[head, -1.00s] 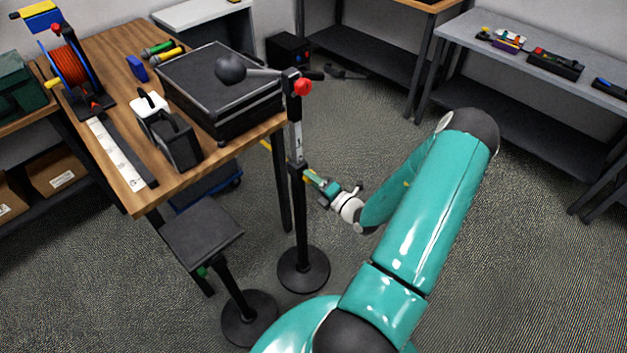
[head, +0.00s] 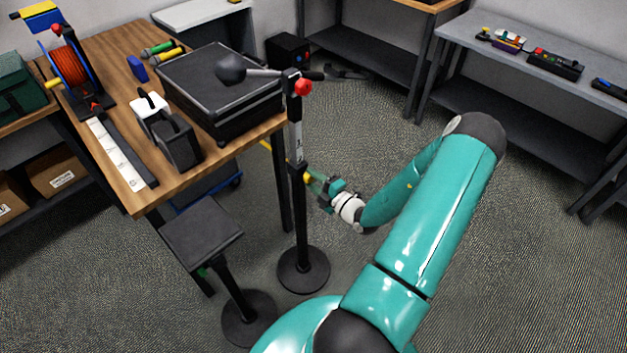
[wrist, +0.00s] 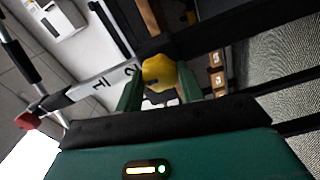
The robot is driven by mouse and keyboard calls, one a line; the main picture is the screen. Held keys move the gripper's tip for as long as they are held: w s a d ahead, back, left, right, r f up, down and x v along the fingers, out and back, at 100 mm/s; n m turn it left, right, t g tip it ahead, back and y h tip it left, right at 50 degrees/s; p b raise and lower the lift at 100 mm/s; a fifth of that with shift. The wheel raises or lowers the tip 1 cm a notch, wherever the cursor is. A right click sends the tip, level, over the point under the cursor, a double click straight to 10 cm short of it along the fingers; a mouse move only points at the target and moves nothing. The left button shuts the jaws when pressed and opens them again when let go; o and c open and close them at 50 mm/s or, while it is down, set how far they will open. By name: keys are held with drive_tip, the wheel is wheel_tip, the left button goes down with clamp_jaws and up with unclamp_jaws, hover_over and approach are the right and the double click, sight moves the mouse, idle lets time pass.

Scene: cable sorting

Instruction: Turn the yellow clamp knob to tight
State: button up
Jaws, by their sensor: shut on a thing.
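The yellow clamp knob (wrist: 158,74) sits on the side of the black stand pole (head: 299,220). In the wrist view it lies between the two green fingers of my gripper (wrist: 160,88), which are shut on it. A dark mark shows on the knob's face. In the head view the knob (head: 307,178) is small and partly hidden by my gripper (head: 313,182), which reaches it from the right. A pale scale strip with the numbers 1 and 2 (wrist: 112,77) runs along the pole beside the knob.
A red knob (head: 303,87) and a boom arm with a dark ball end (head: 231,68) top the stand. The wooden table (head: 200,178) with a black case (head: 222,92) stands left of the pole. A low black stool (head: 202,234) stands at front left.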

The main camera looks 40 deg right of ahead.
drive_tip(key=o, duration=1)
drive_tip(key=shift+s, duration=0.15)
drive_tip(key=s, duration=1.3)
drive_tip(key=shift+s+d, duration=0.15)
drive_tip(key=shift+s, duration=0.15)
